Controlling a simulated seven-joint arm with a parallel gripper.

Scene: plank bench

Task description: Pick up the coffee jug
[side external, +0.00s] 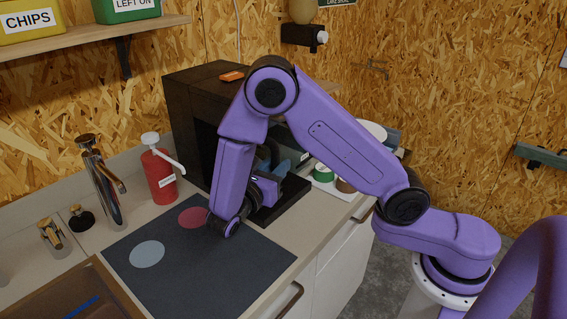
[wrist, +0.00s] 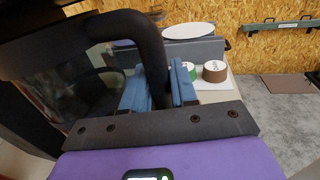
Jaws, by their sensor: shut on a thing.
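The coffee jug (wrist: 88,85) has a dark, see-through body and a thick black handle, and fills the left of the wrist view. My gripper (wrist: 157,80) has a blue finger on each side of the handle's upright part and is shut on it. In the side view, my gripper (side external: 284,168) is at the front opening of the black coffee machine (side external: 190,95). The jug's black handle (side external: 270,152) shows there partly, and my arm hides most of its body. I cannot tell whether the jug rests on the machine's base or is raised.
Right of the machine stand a green roll (side external: 323,172), a brown roll (side external: 345,185) and a white plate (side external: 372,131). A red pump bottle (side external: 158,175) and a tap (side external: 105,185) are at left. The dark mat (side external: 200,265) in front has free room.

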